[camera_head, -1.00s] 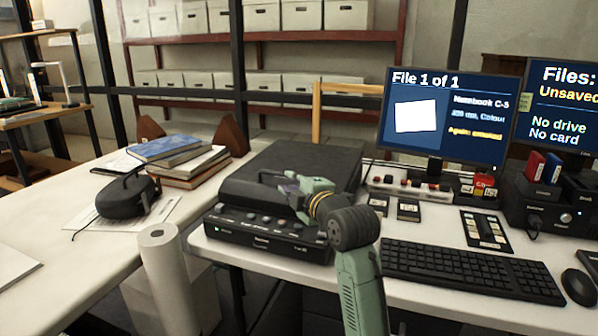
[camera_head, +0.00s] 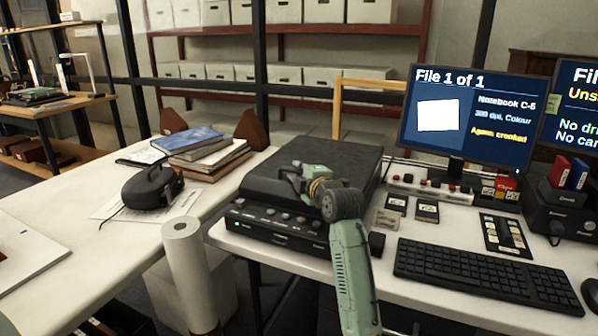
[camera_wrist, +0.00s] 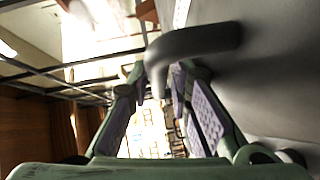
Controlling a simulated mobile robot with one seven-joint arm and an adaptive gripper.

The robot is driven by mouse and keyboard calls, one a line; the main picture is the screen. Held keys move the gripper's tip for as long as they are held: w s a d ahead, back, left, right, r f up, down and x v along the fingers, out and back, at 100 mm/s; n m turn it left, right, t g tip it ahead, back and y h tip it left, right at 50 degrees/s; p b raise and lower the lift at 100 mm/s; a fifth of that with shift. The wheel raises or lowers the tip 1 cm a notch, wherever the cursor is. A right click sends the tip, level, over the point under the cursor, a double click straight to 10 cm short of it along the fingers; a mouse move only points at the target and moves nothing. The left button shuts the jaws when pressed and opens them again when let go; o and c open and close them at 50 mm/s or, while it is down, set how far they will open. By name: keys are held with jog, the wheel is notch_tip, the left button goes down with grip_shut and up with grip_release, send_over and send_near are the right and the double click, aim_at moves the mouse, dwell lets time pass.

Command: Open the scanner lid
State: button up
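The scanner (camera_head: 280,233) is a black flat box at the front left corner of the right-hand white desk. Its dark lid (camera_head: 340,155) lies flat and looks closed. My gripper (camera_head: 288,172) is low over the lid's front left part, coming from the right. In the wrist view a curved dark handle (camera_wrist: 205,40) stands out from the grey lid face (camera_wrist: 285,75). Its bent end lies at the tips of my gripper (camera_wrist: 158,72). The purple-padded fingers are apart, with a clear gap between them. Whether either fingertip touches the handle is unclear.
Two monitors (camera_head: 458,118), a keyboard (camera_head: 480,275) and small card holders (camera_head: 427,210) stand right of the scanner. Stacked books (camera_head: 205,158), a black rounded device (camera_head: 150,187) and a white roll (camera_head: 190,270) are at the left. Shelves of boxes line the back.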

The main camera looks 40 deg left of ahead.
jog(key=shift+c, duration=0.4)
grip_shut()
